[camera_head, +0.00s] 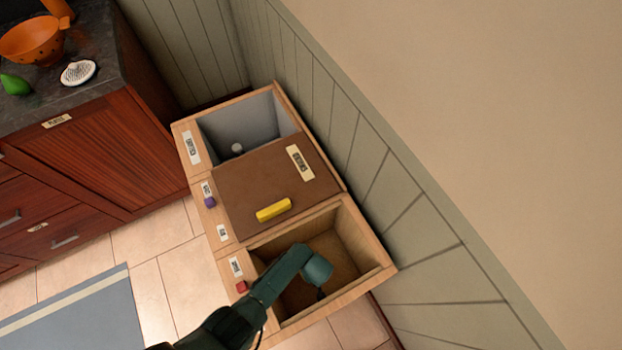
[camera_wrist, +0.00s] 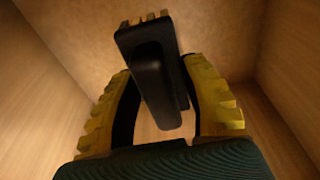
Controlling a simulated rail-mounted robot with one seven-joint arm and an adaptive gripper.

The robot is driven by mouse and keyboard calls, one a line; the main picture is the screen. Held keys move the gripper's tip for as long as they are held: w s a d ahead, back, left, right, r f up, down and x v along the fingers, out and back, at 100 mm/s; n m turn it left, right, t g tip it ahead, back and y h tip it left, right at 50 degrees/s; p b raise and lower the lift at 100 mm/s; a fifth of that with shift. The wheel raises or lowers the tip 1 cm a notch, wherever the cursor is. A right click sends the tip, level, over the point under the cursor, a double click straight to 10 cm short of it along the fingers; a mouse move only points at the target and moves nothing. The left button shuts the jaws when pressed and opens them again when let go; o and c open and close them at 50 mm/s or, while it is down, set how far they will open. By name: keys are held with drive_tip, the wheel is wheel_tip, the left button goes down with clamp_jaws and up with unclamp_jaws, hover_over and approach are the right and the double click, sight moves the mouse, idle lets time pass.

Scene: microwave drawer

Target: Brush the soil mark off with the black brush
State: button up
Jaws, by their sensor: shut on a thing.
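My gripper (camera_wrist: 158,80) has two yellow-ribbed fingers, one on either side of a black brush (camera_wrist: 152,78). It is shut on the brush. The brush has a black handle and a wider black head with a yellowish edge at the far end. The gripper is inside the open wooden compartment (camera_head: 376,274) at the lower end of the box in the head view, where my arm hides the gripper and brush. In the wrist view the head is towards a tan surface; I cannot tell whether it touches. I cannot make out a distinct soil mark.
Wooden walls (camera_wrist: 50,95) stand close on both sides of my gripper. A brown lid (camera_head: 240,185) with a yellow block (camera_head: 273,210) covers the middle section. A grey-lined compartment (camera_head: 262,120) is open beyond it. A panelled wall (camera_head: 400,210) runs along the right.

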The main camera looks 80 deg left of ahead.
drive_tip(key=shift+s+d+f, duration=0.15)
drive_tip(key=shift+d, duration=0.2)
wheel_tip(320, 180, up, 3)
drive_tip(key=p, duration=0.3)
